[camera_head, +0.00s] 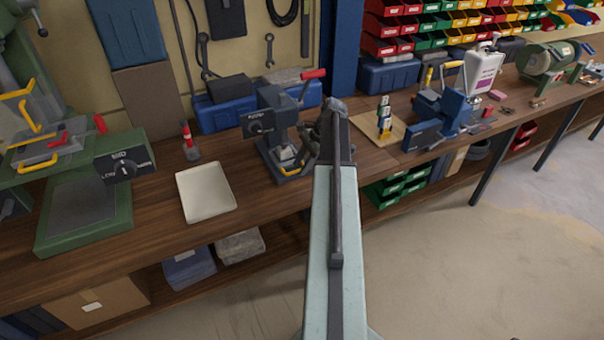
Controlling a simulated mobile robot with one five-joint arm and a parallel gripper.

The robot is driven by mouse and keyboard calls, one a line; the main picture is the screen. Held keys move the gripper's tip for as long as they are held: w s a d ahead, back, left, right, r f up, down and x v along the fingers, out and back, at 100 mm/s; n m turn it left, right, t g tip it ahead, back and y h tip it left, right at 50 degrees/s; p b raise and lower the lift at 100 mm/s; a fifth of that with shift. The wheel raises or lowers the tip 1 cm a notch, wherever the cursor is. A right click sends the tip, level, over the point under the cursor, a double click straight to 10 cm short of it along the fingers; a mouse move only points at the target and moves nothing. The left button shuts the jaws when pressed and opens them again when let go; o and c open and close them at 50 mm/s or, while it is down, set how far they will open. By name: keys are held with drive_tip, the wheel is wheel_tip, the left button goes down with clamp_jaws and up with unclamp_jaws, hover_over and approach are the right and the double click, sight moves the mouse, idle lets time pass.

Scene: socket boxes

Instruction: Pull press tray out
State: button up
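A grey bench press (275,120) with a red-tipped lever stands on the workbench near the middle of the head view. A dial plate is on its front left. Low at its front is a small pale block over a dark base, with a yellow handle (290,171) that I take to be the press tray's. My arm rises from the bottom of the view to just right of the press. My gripper (308,152) is a dark shape beside the press's right front, close to the yellow handle. The arm partly hides it, so contact and finger opening cannot be told.
A cream tray (206,192) lies on the bench left of the press. A green drill press (90,205) stands further left. A blue vise (440,115) and a wooden board (372,128) are on the right. The floor in front is clear.

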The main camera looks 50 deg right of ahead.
drive_tip(key=shift+f, duration=0.2)
clamp_jaws()
idle(1.3)
